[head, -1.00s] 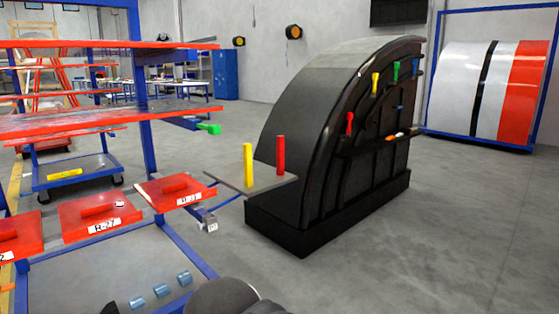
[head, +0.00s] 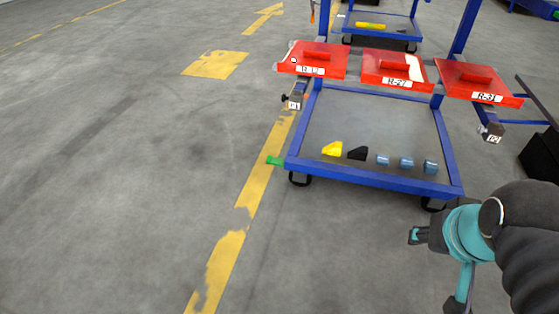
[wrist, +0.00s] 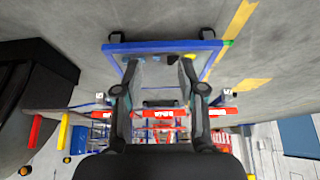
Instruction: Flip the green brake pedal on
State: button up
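The green brake pedal (head: 275,161) sticks out sideways from the near left corner of the blue cart frame (head: 370,180), low down. It also shows as a tiny green spot in the wrist view (wrist: 228,42), up and right of my gripper. My gripper (head: 415,236) is right of the cart's near edge in the head view, well apart from the pedal. In the wrist view my gripper (wrist: 158,72) has its two fingers spread with nothing held between them. The pedal's hinge is too small to make out.
Red trays (head: 395,72) sit above the cart's lower deck. A yellow block (head: 332,149), a black block (head: 358,153) and blue pieces (head: 406,162) lie on the deck. Floor left of the cart is clear. A black nosecone (wrist: 35,95) stands at left in the wrist view.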

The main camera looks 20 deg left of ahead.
aim_at(270, 160)
jog(key=u, duration=0.55)
jog(key=k, duration=0.65)
jog(key=u, duration=1.05)
jog(key=i, duration=1.35)
jog(key=z, duration=0.9)
jog(key=i, duration=0.6)
jog(key=z, duration=0.65)
jog(key=i, duration=0.5)
